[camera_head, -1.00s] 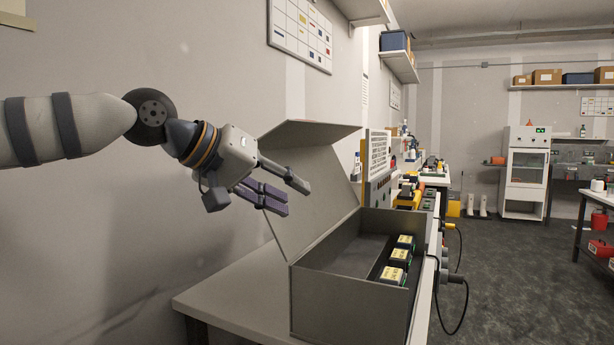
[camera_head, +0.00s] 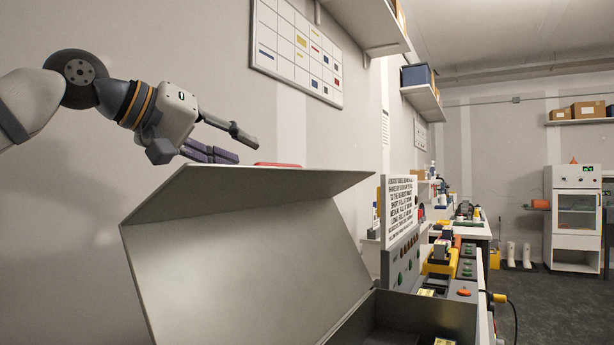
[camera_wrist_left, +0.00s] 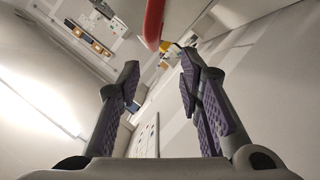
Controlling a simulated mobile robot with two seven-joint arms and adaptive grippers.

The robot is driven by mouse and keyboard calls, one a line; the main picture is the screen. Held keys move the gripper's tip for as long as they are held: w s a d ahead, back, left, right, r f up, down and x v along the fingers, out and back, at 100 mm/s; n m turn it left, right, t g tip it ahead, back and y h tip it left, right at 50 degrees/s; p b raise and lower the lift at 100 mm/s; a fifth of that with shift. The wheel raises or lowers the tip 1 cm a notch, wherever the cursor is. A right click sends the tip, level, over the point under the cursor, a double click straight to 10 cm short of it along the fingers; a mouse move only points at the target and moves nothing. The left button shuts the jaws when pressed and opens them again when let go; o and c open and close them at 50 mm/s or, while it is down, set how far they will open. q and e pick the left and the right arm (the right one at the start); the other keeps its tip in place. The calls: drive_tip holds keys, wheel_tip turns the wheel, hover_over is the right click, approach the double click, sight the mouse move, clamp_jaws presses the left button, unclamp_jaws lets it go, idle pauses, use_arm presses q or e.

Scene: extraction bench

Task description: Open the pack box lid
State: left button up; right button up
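The grey pack box (camera_head: 425,312) is at the bottom right of the head view, partly cut off by the lower edge. Its large grey lid (camera_head: 240,265) stands raised and tilted up from the box, leaving the inside in view. A red piece (camera_head: 278,164) shows at the lid's upper edge; a red bar (camera_wrist_left: 153,24) is at the top of the left wrist view. My left gripper (camera_head: 245,149) is at the upper left, near the lid's top edge. In the left wrist view its fingers (camera_wrist_left: 160,68) are apart with nothing between them. My right gripper is out of view.
A printed panel (camera_head: 399,215) stands beyond the box, with yellow and green equipment (camera_head: 440,258) along the bench. A shelf (camera_head: 425,100) and a wall chart (camera_head: 297,50) are above. A white cabinet (camera_head: 575,215) is at the back right.

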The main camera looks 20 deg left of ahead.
use_arm(q)
drive_tip(key=shift+s+d+r, duration=0.2)
drive_tip(key=shift+r, duration=0.05)
drive_tip(key=x, duration=0.7)
drive_tip(key=shift+w+d+f, duration=0.1)
drive_tip(key=shift+w+d, duration=0.05)
drive_tip(key=shift+d, duration=0.15)
drive_tip(key=shift+x, duration=1.35)
drive_tip(key=shift+a, duration=0.1)
clamp_jaws()
